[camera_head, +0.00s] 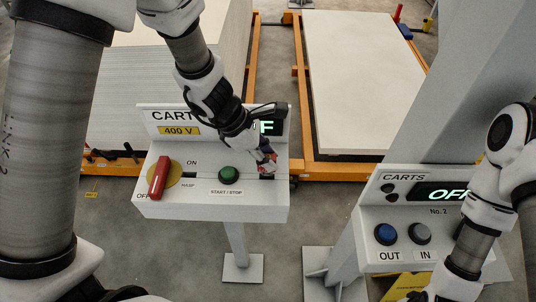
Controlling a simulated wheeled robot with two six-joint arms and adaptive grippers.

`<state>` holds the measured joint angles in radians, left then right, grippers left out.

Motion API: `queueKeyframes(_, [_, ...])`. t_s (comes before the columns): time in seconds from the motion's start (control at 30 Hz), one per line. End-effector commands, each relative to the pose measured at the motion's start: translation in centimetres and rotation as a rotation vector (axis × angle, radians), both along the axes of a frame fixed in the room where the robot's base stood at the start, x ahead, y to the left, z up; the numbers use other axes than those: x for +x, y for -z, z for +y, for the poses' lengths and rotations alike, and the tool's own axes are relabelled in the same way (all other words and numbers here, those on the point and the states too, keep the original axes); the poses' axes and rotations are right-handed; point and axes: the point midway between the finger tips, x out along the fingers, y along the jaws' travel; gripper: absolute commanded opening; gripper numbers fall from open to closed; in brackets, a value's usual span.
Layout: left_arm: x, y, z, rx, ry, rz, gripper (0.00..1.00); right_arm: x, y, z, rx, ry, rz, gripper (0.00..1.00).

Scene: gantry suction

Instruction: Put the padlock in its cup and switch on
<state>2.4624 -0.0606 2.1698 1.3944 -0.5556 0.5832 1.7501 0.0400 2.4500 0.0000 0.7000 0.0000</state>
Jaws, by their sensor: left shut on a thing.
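My left gripper (262,148) is over the right part of the left control box (200,207), shut on a small red and purplish thing, likely the padlock (268,158). The fingers hide much of it. It is just above or touching the box top near a dark opening (267,177); I cannot tell which, and no cup shows clearly. The red switch handle (159,178) on a yellow disc stands near upright, its lower end toward OFF.
A green START/STOP button (229,174) lies left of my left gripper. A second box (400,215) at the right reads OFF, with a blue OUT button (386,234) and a grey IN button (420,233). Board stacks on orange frames stand behind.

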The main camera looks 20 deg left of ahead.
Motion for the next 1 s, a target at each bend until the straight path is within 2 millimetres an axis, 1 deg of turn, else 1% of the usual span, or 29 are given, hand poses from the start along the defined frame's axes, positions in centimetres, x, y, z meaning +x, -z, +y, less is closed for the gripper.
queueKeyframes(0.03, [0.0,0.4,0.0,0.0,0.0,0.0,0.0,0.0,0.4,0.0,0.0,0.0,0.0,0.54])
queueKeyframes(0.8, [0.0,3.5,0.0,0.0,0.0,0.0,0.0,0.0,3.5,0.0,0.0,0.0,0.0,0.54])
queueKeyframes(0.83, [0.0,3.4,0.0,0.0,0.0,0.0,0.3,0.0,3.4,0.0,0.0,0.0,0.0,0.54])
queueKeyframes(0.87, [0.0,3.3,0.0,0.0,0.0,0.0,0.41,0.0,3.3,0.0,0.0,0.0,0.0,0.54])
queueKeyframes(0.9, [0.0,3.3,0.0,0.0,0.0,0.0,0.55,0.0,3.3,0.0,0.0,0.0,0.0,0.54])
queueKeyframes(1.0, [0.0,3.3,0.0,0.0,0.0,0.0,0.56,0.0,3.3,0.0,0.0,0.0,0.0,0.54])
